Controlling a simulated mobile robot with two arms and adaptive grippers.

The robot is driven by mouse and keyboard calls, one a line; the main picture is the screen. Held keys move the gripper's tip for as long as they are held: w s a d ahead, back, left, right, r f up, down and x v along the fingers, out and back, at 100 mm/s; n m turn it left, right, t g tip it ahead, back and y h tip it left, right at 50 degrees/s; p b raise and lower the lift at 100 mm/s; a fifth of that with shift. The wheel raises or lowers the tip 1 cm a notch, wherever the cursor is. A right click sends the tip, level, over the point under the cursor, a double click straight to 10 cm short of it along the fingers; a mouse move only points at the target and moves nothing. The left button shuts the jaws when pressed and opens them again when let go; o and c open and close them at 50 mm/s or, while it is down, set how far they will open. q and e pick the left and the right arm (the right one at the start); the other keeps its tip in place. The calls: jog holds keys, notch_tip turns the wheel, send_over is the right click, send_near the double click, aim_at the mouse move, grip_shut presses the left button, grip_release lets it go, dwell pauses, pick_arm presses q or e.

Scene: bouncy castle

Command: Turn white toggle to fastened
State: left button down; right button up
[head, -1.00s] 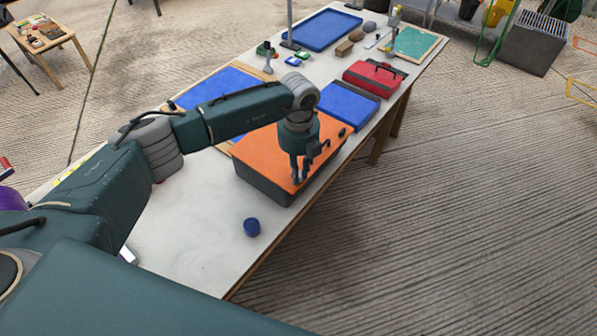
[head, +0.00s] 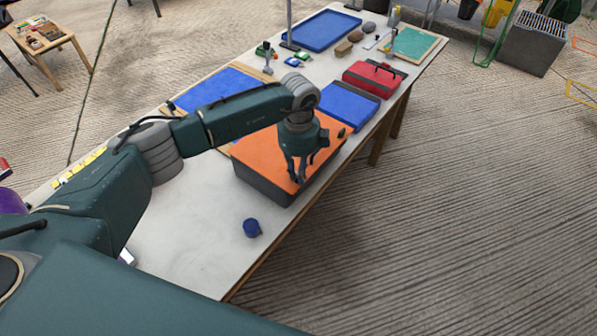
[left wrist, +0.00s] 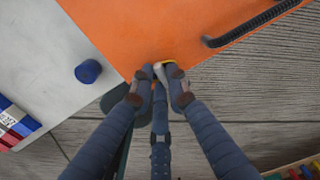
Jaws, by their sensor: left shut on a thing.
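A box with an orange top (head: 270,145) and dark grey sides stands on the long table. My left gripper (head: 300,179) points down at the box's near right edge. In the left wrist view the left gripper (left wrist: 160,78) has its fingers close together at the orange edge. A small whitish piece, seemingly the white toggle (left wrist: 160,71), shows between the fingertips, with a bit of yellow beside it. The fingers hide most of it, so its turn position cannot be told. In the head view the toggle is hidden.
A blue cylinder (head: 252,228) stands on the bare near part of the white table (head: 190,240). A blue case (head: 349,106) and a red toolbox (head: 375,77) lie beyond the orange box. Floor is open at right.

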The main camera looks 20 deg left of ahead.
pick_arm(q)
jog(key=shift+r+n, duration=0.1)
jog(key=shift+n, duration=0.2)
jog(key=c, duration=1.7)
grip_release()
notch_tip(320, 180, up, 12)
jog(key=shift+f, duration=0.1)
